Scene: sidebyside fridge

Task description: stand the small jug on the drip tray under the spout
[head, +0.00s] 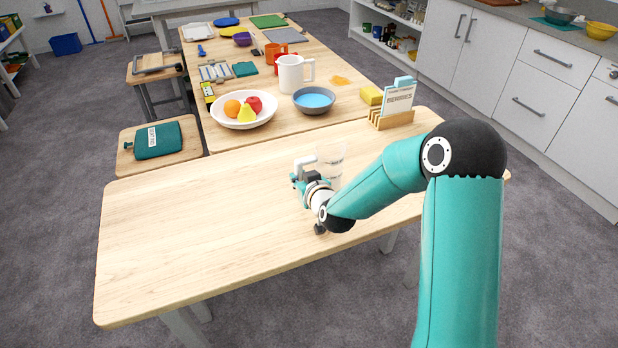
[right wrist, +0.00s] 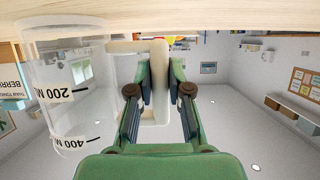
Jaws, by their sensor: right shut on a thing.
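A clear measuring jug (head: 333,158) with a pale handle is at the near table, toward its right half. In the right wrist view the jug (right wrist: 72,115) shows 200 and 400 marks, and the picture is inverted, with the table at the top. My right gripper (head: 309,177) is shut on the jug's handle (right wrist: 158,100), with its fingers (right wrist: 160,75) on either side. The jug looks upright; I cannot tell whether its base touches the table. No drip tray or spout shows. My left gripper is not in view.
The near table (head: 180,225) is bare on its left. A wooden rack (head: 392,119) with a berries card stands at its far right edge. Beyond, another table holds a fruit bowl (head: 226,122), a blue-filled bowl (head: 314,101) and a white pitcher (head: 291,76).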

